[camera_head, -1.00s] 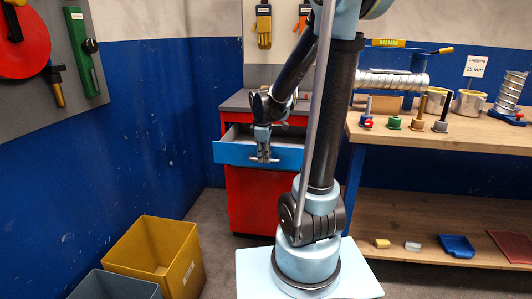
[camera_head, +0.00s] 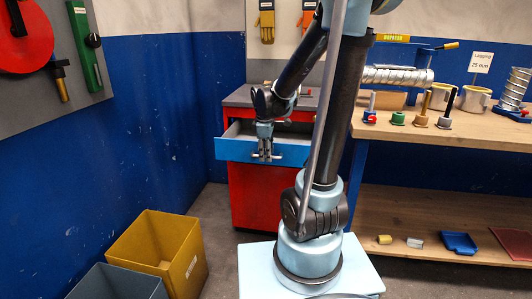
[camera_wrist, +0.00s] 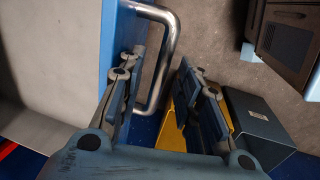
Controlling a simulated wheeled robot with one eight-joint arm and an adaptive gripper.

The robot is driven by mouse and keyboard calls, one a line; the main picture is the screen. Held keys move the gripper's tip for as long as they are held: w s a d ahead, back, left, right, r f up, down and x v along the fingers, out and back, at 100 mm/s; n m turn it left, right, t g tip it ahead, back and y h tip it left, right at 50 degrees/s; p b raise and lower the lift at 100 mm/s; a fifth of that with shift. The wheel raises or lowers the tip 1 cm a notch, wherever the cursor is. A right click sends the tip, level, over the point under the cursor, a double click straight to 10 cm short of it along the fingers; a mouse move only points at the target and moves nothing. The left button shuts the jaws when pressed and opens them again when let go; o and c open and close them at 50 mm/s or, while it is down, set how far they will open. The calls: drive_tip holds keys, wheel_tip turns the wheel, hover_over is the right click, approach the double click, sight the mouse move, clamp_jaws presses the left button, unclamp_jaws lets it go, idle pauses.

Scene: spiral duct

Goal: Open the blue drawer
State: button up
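The blue drawer (camera_head: 233,149) is pulled partway out of a red cabinet (camera_head: 258,195), and its grey inside shows. In the wrist view its blue front (camera_wrist: 107,45) stands beside the grey interior. A bent metal handle (camera_wrist: 163,55) sticks out from that front. My gripper (camera_head: 265,154) is at the handle. In the wrist view my gripper (camera_wrist: 160,98) has its fingers apart. The left finger is between the drawer front and the handle bar, and the right finger is on the outer side. A gap shows between the bar and the right finger.
A yellow bin (camera_head: 158,250) and a grey bin (camera_head: 115,283) stand on the floor at left. A wooden workbench (camera_head: 470,135) with tools and a lower shelf (camera_head: 430,222) is at right. The floor before the drawer is partly clear.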

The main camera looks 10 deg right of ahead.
drive_tip(key=shift+r, duration=0.1)
wheel_tip(320, 180, up, 12)
drive_tip(key=s, duration=0.2)
drive_tip(key=shift+a+f, duration=0.25)
drive_tip(key=shift+a, duration=0.1)
drive_tip(key=shift+d, duration=0.1)
idle(0.3)
drive_tip(key=s+d+f+m, duration=0.3)
drive_tip(key=s+f+m, duration=0.3)
drive_tip(key=s, duration=0.4)
drive_tip(key=s+d+f+m, duration=0.4)
drive_tip(key=s+f+m, duration=0.3)
drive_tip(key=s, duration=0.3)
drive_tip(key=shift+s+d+f+m+y, duration=0.2)
drive_tip(key=shift+s+m+y, duration=0.1)
drive_tip(key=shift+m, duration=0.4)
drive_tip(key=shift+w+f, duration=0.2)
drive_tip(key=shift+w, duration=0.3)
